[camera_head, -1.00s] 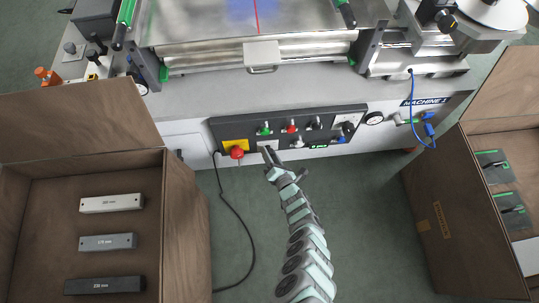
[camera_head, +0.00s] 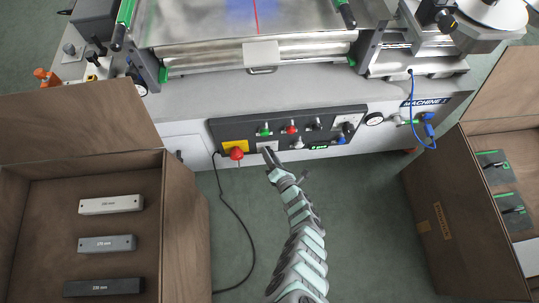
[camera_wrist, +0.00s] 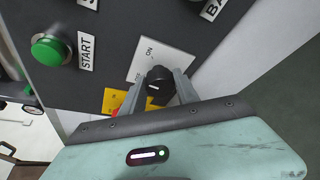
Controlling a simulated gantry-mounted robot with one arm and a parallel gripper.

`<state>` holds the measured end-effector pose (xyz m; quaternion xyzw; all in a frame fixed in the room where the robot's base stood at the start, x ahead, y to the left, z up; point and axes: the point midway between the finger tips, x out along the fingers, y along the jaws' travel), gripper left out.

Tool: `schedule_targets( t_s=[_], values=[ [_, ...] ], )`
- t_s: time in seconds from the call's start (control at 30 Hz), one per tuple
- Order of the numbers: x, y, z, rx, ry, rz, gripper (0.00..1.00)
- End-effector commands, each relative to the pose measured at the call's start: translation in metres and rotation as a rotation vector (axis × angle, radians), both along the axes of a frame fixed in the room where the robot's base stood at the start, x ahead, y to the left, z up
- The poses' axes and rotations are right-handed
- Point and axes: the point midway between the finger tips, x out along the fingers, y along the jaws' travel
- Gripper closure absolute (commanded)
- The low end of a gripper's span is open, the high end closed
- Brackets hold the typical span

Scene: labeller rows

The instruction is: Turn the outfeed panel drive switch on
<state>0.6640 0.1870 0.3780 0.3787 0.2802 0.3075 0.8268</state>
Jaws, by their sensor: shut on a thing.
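The outfeed panel (camera_head: 222,131) is a dark control box on the machine's front. Its drive switch is a black rotary knob (camera_wrist: 159,80) on a pale plate (camera_wrist: 147,59) printed ON; a short white mark shows on the knob's face. My gripper (camera_wrist: 158,92) has a finger on each side of the knob and is shut on it. In the head view my gripper (camera_head: 268,154) reaches the pale plate (camera_head: 266,145) at the panel's lower edge, and the knob itself is hidden there.
A red emergency stop (camera_head: 236,153) on a yellow plate sits just left of the gripper. A green START button (camera_wrist: 48,49) is near in the wrist view. Open boxes flank the arm.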

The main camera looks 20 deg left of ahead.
Motion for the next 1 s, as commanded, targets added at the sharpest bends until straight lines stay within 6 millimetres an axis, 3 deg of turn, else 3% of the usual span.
schedule_targets(
  t_s=[0.07,0.1,0.33,0.67,1.0],
  values=[
    [0.001,0.000,0.001,0.001,-0.001,0.000,1.00],
    [0.001,0.000,0.001,0.001,-0.001,0.000,0.60],
    [0.000,0.000,0.000,0.000,-0.001,-0.001,0.41],
    [-0.003,-0.004,0.003,0.000,0.001,-0.002,0.41],
    [-0.045,-0.049,0.020,-0.001,0.005,-0.005,0.41]
  ],
)
